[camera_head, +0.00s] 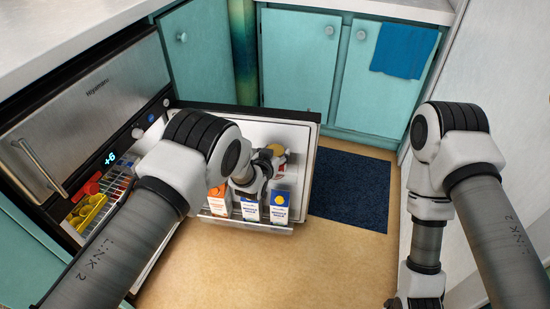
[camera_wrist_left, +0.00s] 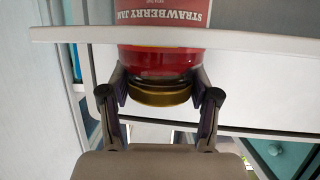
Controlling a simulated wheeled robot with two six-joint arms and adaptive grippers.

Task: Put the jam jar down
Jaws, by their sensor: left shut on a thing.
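The jam jar (camera_wrist_left: 162,62) has a red body, a gold lid and a "STRAWBERRY JAM" label, upside down in the left wrist view. My left gripper (camera_wrist_left: 160,88) is shut around it near the lid. In the head view the jar (camera_head: 281,168) shows partly behind my left gripper (camera_head: 268,160), at the inner side of the open fridge door (camera_head: 308,150). A pale shelf rail (camera_wrist_left: 260,40) crosses in front of the jar's label in the wrist view. Whether the jar's base rests on the shelf is hidden.
Cartons, including an orange one (camera_head: 217,201) and a blue-and-white one (camera_head: 279,208), stand in the lower door shelf. The fridge interior holds a yellow item (camera_head: 88,212) and a red item (camera_head: 86,188). A dark blue mat (camera_head: 350,185) lies on otherwise clear floor.

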